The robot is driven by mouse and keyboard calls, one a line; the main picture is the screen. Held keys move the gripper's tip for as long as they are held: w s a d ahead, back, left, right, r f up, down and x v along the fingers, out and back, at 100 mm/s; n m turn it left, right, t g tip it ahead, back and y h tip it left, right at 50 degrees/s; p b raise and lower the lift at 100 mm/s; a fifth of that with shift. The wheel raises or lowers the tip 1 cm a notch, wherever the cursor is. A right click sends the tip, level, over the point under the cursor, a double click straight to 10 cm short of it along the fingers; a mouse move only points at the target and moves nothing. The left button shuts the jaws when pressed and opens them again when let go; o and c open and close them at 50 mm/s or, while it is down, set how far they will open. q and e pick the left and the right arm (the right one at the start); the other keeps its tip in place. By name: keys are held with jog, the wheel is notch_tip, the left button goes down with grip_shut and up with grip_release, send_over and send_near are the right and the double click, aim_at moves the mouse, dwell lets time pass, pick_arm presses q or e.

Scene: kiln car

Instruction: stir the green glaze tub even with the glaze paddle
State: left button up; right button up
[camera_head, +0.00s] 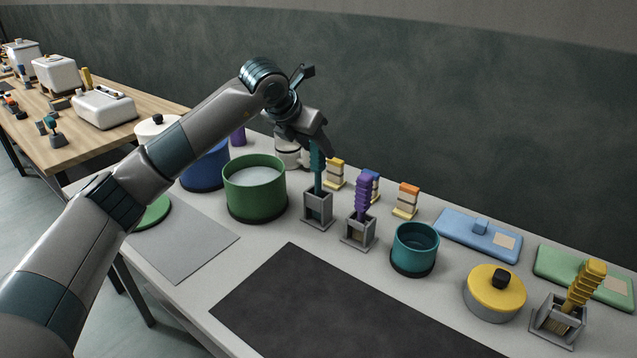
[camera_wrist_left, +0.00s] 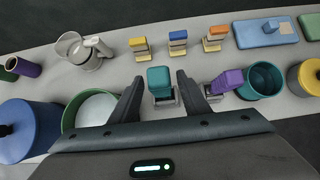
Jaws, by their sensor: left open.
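The green tub (camera_head: 256,203) stands open on the grey bench, with a pale, whitish surface inside; it also shows in the wrist view (camera_wrist_left: 68,122), partly behind my finger. A teal-handled tool (camera_head: 318,170) stands upright in a grey holder (camera_head: 317,209) to the right of the tub. My left gripper (camera_head: 316,146) is open above this tool, pointing down. In the wrist view, the teal handle top (camera_wrist_left: 159,78) shows between its two fingers (camera_wrist_left: 160,97). A purple-handled tool (camera_head: 362,195) leans in a second holder. I cannot tell which tool is the glaze paddle.
A blue tub (camera_head: 206,170) stands left of the green one, and a teal pot (camera_head: 414,248) to the right. A yellow-lidded tub (camera_head: 495,290) and a yellow-handled tool (camera_head: 586,284) are farther right. The dark mat (camera_head: 330,315) is clear.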

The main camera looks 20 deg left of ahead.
pick_arm(q)
jog(key=shift+b, duration=0.4)
dwell(0.8)
jog(key=shift+r, duration=0.1)
grip_shut()
